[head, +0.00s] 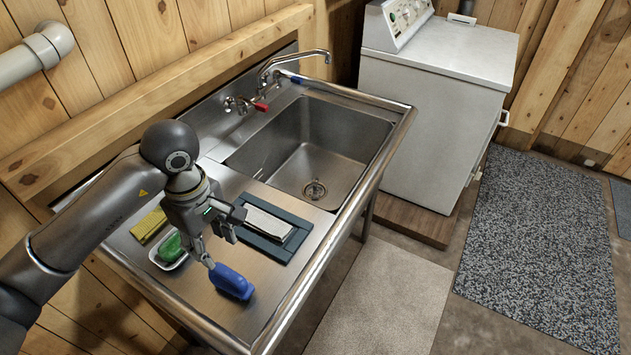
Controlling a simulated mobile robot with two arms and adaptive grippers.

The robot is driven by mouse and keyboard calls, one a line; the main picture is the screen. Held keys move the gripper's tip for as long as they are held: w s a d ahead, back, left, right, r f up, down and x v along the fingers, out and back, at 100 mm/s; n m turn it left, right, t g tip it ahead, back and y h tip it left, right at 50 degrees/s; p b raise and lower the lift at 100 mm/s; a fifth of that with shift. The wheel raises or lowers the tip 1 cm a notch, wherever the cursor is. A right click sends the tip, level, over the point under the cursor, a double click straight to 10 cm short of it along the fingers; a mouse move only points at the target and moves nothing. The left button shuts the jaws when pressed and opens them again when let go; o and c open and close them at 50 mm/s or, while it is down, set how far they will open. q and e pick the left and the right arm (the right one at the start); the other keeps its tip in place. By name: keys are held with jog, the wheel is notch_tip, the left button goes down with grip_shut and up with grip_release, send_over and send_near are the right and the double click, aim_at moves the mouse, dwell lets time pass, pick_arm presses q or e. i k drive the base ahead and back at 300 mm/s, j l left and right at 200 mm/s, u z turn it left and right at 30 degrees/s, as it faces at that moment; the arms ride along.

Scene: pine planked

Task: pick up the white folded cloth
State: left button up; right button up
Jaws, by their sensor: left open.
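The white folded cloth (268,222) lies on a dark blue-grey tray or mat (298,238) on the steel drainboard. The left end of the cloth is close to my gripper, which may cover a little of it. My left gripper (220,250) is open, pointing down over the drainboard just left of the cloth, with nothing seen between its fingers. One fingertip is near the tray's left edge, the other is near a blue object (231,282); I cannot tell if it touches. My right gripper is not in view.
A white dish (172,265) with a green block (170,247) and a yellow sponge (148,225) lie left of my gripper. The empty sink basin (312,165) and faucet (290,62) are behind. A raised steel rim (318,255) edges the drainboard. A white appliance (425,115) stands right.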

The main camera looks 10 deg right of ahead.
aim_at(269, 225)
jog(key=i+l+u, duration=0.2)
jog(key=l, duration=0.25)
jog(key=i+l+u, duration=0.2)
jog(key=l, duration=0.25)
jog(key=l+u, duration=0.2)
jog(key=l, duration=0.25)
